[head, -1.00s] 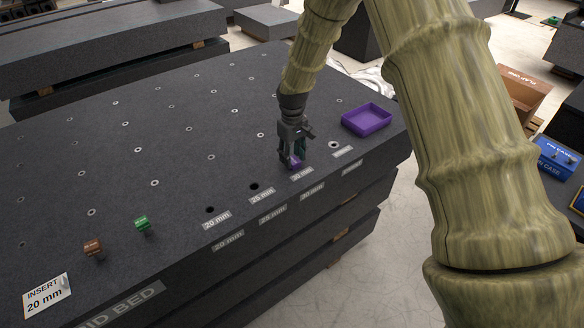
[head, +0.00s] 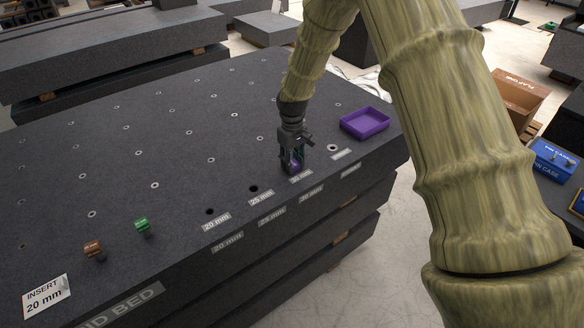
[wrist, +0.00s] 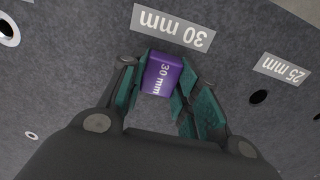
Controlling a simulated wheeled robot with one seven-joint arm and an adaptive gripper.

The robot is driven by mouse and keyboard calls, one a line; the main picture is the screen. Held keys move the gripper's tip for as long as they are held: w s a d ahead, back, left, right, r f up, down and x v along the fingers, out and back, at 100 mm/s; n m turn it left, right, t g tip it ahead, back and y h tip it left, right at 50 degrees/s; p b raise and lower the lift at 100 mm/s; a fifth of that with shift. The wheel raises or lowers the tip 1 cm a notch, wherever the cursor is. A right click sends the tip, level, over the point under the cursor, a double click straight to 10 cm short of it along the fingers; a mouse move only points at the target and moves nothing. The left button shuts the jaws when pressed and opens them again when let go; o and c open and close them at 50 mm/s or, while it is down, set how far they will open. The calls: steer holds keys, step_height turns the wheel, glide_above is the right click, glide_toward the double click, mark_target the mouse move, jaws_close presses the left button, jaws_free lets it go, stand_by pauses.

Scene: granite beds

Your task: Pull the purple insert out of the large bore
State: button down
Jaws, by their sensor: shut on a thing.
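The purple insert (wrist: 160,75) is marked "30 mm" and sits by the 30 mm label (wrist: 171,27) in the wrist view. My gripper (wrist: 155,88) is shut on it, with a teal pad at each side. In the head view my gripper (head: 292,164) points down at the front edge of the granite bed, and a bit of the purple insert (head: 295,166) shows between the fingers. The 30 mm bore is hidden under the insert and fingers, so I cannot tell how deep the insert sits.
A purple tray (head: 347,127) lies behind and right of my gripper. Open bores marked 25 mm (head: 254,188) and 20 mm (head: 210,211) are to the left. A green insert (head: 142,225), a brown insert (head: 93,248) and an "INSERT 20 mm" card (head: 46,294) are farther left.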

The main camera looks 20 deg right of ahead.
mark_target(293, 163)
steer(key=shift+r+p, duration=0.6)
steer(key=shift+r, duration=0.25)
steer(key=shift+r+p, duration=1.5)
steer(key=shift+r, duration=0.95)
steer(key=shift+f, duration=0.1)
